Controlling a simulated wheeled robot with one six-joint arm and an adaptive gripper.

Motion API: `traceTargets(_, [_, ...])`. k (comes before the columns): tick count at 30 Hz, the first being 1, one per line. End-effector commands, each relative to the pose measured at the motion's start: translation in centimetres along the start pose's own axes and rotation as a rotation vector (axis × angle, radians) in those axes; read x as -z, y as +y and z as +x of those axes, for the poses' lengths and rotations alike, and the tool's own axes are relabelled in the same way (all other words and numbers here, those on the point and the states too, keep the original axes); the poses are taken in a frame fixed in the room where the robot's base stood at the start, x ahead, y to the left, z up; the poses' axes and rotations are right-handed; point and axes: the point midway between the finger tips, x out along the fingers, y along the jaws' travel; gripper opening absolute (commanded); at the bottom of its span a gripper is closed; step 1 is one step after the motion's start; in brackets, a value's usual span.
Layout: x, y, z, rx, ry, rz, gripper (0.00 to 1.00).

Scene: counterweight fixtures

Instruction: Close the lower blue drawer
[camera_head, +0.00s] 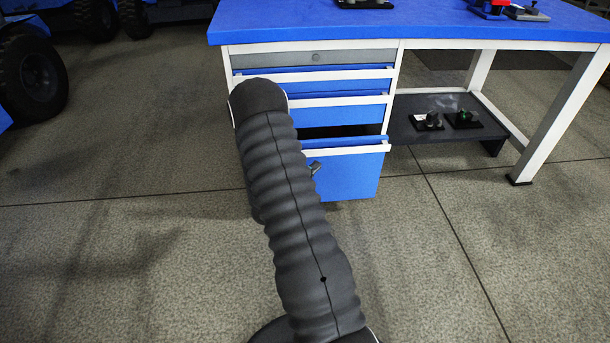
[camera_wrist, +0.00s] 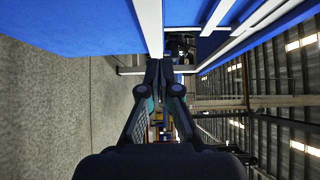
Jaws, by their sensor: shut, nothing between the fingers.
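The lower blue drawer (camera_head: 352,174) of the workbench stands pulled out, with a dark gap above its white-edged front. My arm hides its left part in the head view. In the wrist view, which is turned sideways, a blue front with a white edge, likely this drawer (camera_wrist: 70,25), fills the upper left. My gripper (camera_wrist: 165,72) is shut and empty, its fingertips together near that white edge. I cannot tell whether they touch it. In the head view only a small part of my gripper (camera_head: 315,168) shows, in front of the drawer front.
The upper drawers (camera_head: 345,105) above it have white edges. The blue benchtop (camera_head: 430,25) carries a few fixtures. A dark lower shelf (camera_head: 405,130) right of the drawers holds two small fixtures. A white bench leg (camera_head: 560,115) stands at right. The floor in front and left is clear; wheeled vehicles stand far left.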

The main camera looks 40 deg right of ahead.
Motion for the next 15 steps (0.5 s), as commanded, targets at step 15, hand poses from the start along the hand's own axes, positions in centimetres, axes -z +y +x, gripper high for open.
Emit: traceTargets(15, [-2.7,0.0,4.9,0.0,0.0,0.001,0.0])
